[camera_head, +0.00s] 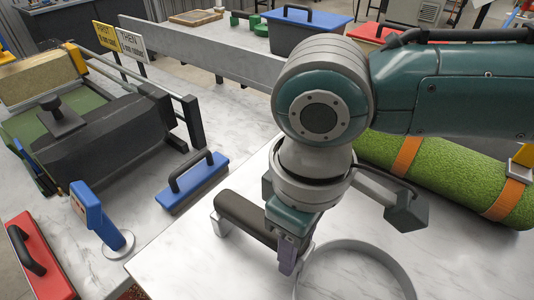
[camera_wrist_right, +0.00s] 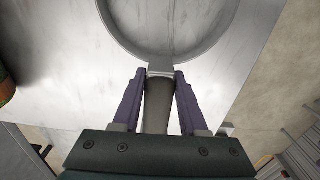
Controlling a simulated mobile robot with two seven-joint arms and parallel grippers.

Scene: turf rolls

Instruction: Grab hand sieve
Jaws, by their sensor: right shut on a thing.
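The hand sieve has a round grey metal rim (camera_head: 352,243) that lies low over the white marble table, near the front edge of the head view, partly cut off. In the right wrist view the rim (camera_wrist_right: 118,40) is at the top, and its dark handle (camera_wrist_right: 157,105) runs back between my fingers. My right gripper (camera_head: 288,262) has purple fingers, shut on that handle close to the rim. In the wrist view the right gripper (camera_wrist_right: 158,85) has one finger on each side of the handle. I cannot tell whether the rim touches the table. My left gripper is not in view.
A green turf roll (camera_head: 450,180) with orange straps lies at right. A blue-lidded box (camera_head: 300,30) is at the back.

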